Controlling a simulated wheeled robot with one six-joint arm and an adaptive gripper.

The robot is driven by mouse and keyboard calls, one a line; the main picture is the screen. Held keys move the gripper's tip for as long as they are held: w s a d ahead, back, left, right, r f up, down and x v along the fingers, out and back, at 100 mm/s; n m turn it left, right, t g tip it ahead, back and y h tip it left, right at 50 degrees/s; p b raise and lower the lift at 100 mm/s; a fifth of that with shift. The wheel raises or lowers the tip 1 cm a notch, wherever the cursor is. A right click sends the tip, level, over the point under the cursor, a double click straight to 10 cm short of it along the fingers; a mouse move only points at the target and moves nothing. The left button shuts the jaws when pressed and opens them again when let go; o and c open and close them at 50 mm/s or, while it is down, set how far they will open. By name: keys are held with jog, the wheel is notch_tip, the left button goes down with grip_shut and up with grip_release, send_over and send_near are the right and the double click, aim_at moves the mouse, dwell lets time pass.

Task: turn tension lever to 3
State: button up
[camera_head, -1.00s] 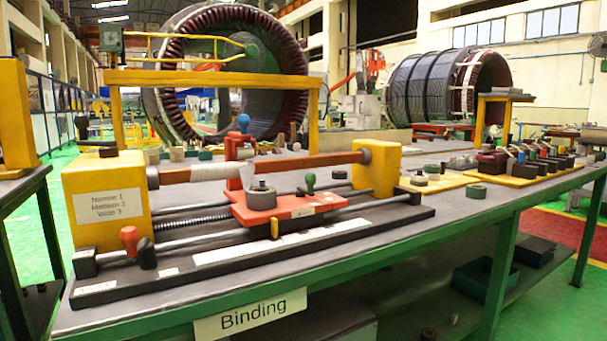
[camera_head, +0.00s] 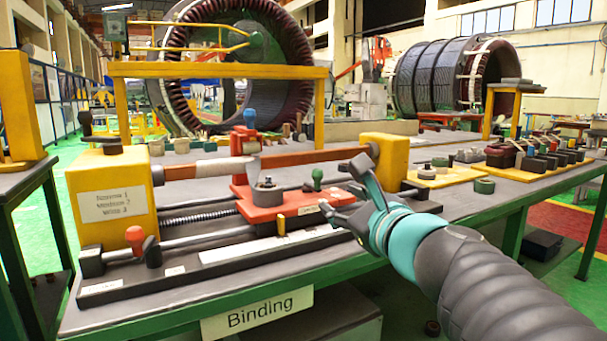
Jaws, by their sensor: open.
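The winding bench fixture has several knobbed levers; I cannot tell which is the tension lever, as the small labels are unreadable. A blue-knobbed lever (camera_head: 249,119) stands upright on the red carriage (camera_head: 283,207). A green-knobbed lever (camera_head: 318,178) stands at the carriage's right side. A red-knobbed lever (camera_head: 135,239) stands at the front left, beside a black knob (camera_head: 152,252). No contact is visible.
The left yellow block (camera_head: 119,213) bears a plate listing Narrow 1, Medium 2, Wide 3. A roller spans to the right yellow block (camera_head: 384,157), behind my gripper. A Binding sign (camera_head: 257,312) hangs on the bench's front edge. Several small parts lie at the back right.

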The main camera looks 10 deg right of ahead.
aim_at(320, 176)
jog(key=shift+m+t+h, duration=0.3)
jog(key=shift+m, duration=0.4)
jog(key=w, duration=0.4)
jog(key=w+b, duration=0.1)
jog(key=w, duration=0.4)
jog(key=w+a+r, duration=0.1)
jog(key=w, duration=0.4)
jog(key=shift+a+b, duration=0.1)
jog(key=shift+b, duration=0.3)
grip_shut()
